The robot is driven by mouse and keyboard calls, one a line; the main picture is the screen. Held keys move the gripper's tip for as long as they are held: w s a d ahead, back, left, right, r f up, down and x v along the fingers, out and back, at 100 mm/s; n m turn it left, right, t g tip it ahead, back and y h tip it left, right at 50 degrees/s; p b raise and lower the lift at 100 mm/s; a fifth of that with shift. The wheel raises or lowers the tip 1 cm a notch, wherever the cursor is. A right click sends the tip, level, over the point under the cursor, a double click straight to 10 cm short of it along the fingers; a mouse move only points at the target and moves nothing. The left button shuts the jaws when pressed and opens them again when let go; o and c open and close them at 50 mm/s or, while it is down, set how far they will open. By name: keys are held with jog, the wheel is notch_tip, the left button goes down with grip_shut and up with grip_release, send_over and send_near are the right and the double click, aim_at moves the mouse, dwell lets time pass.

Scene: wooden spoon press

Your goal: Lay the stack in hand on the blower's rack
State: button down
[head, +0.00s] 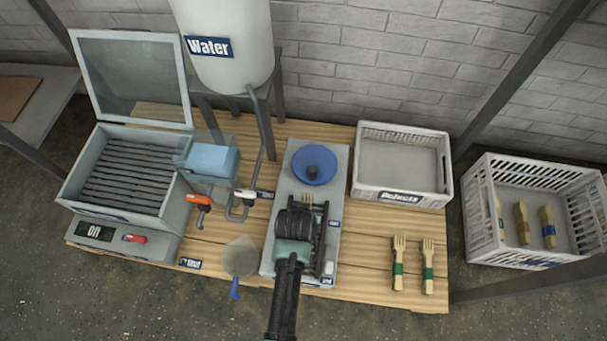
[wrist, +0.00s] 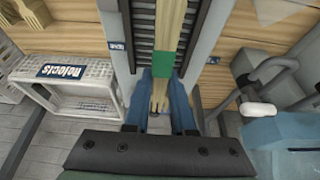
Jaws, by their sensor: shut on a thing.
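My gripper (wrist: 161,92) is shut on a wooden fork stack (wrist: 170,35) with a green band (wrist: 167,67), which shows between its blue fingers in the wrist view. In the head view my arm hides most of this stack; only pale tines (head: 307,198) show, over the grey press base (head: 333,190). I cannot tell how high it is above the base. The blower (head: 120,185) stands at the left with its glass lid (head: 130,75) raised. Its dark slatted rack (head: 125,180) looks empty.
Two green-banded fork stacks (head: 398,265) lie at the table's right. A Rejects crate (head: 400,195) stands behind them, empty. A crate (head: 530,205) at far right holds several stacks. Between press and blower are a water tank (head: 225,70), pipes, an orange-handled valve (head: 198,199) and a blue-handled paddle (head: 239,257).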

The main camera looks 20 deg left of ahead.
notch_tip(320, 180, down, 7)
jog(key=b, duration=0.3)
jog(key=shift+b, duration=0.35)
jog(key=shift+f, duration=0.1)
jog(key=c, duration=0.7)
grip_release()
jog(key=p+v, duration=0.7)
jog(key=v, duration=0.5)
jog(key=shift+d+p, duration=0.1)
jog(key=shift+p, duration=0.2)
